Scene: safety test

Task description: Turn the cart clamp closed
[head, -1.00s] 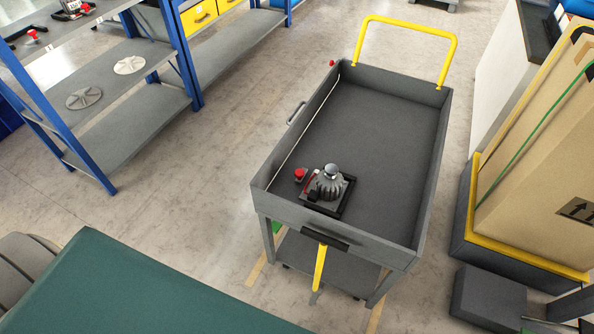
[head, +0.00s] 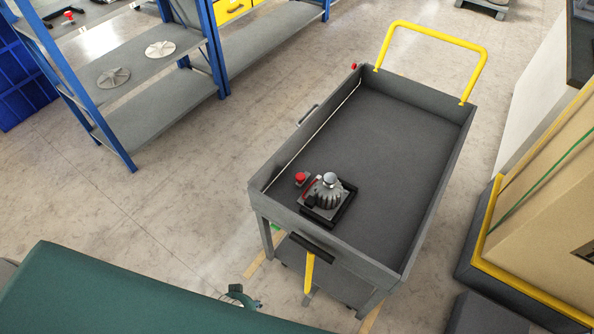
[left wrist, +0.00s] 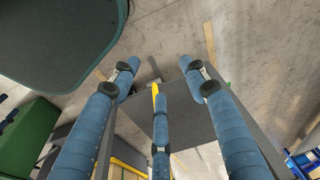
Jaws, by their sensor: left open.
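The grey cart (head: 390,235) has a yellow lever (head: 309,272) hanging down below a black bracket (head: 304,240) on its near end. I take this to be the clamp. The lever also shows in the left wrist view (left wrist: 155,91). My left gripper (left wrist: 157,76) is open, its blue fingers spread around the line of the lever, and it holds nothing. I cannot tell whether a finger touches the lever. A small teal and dark part, likely of my left gripper (head: 240,296), shows left of the lever in the head view. My right gripper is not in view.
A grey machine part with a red button (head: 301,178) sits in the cart tray. A blue-framed shelf (head: 140,85) stands at the left. A large carton (head: 548,220) with yellow edging is at the right. Bare floor lies between shelf and cart.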

